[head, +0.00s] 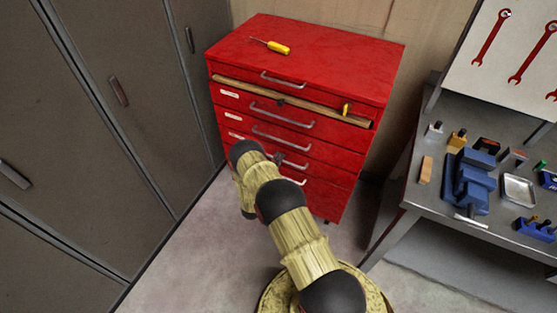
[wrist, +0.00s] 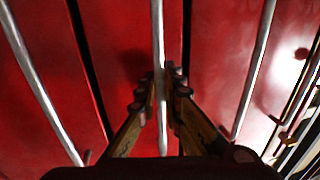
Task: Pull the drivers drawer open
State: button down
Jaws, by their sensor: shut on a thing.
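A red tool chest (head: 330,52) with several stacked drawers stands against the back wall. Each drawer front has a silver bar handle, and small white labels at the left are too small to read, so I cannot tell which is the drivers drawer. My gripper (head: 278,158) is low at the front of the chest, at one of the lower handles. In the wrist view my gripper (wrist: 158,88) is shut on a silver handle bar (wrist: 158,45), one finger on each side. The held drawer's front (wrist: 128,45) looks closed; my arm hides part of the lower drawers.
A yellow screwdriver (head: 278,48) lies on top of the chest. Grey cabinets (head: 110,150) stand left. A cluttered workbench (head: 420,201) stands right. Floor is clear before the chest.

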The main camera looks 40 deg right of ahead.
jog(key=shift+a, duration=0.1)
dwell(0.7)
jog(key=r+v, duration=0.2)
jog(key=v, duration=1)
jog(key=r+v, duration=0.3)
jog(key=v, duration=1)
jog(key=shift+s+a, duration=0.4)
jog(key=shift+a, duration=0.2)
jog(key=shift+f, duration=0.1)
jog(key=c, duration=2.1)
grip_release()
jog(key=shift+o, duration=0.5)
jog(key=v, duration=1.2)
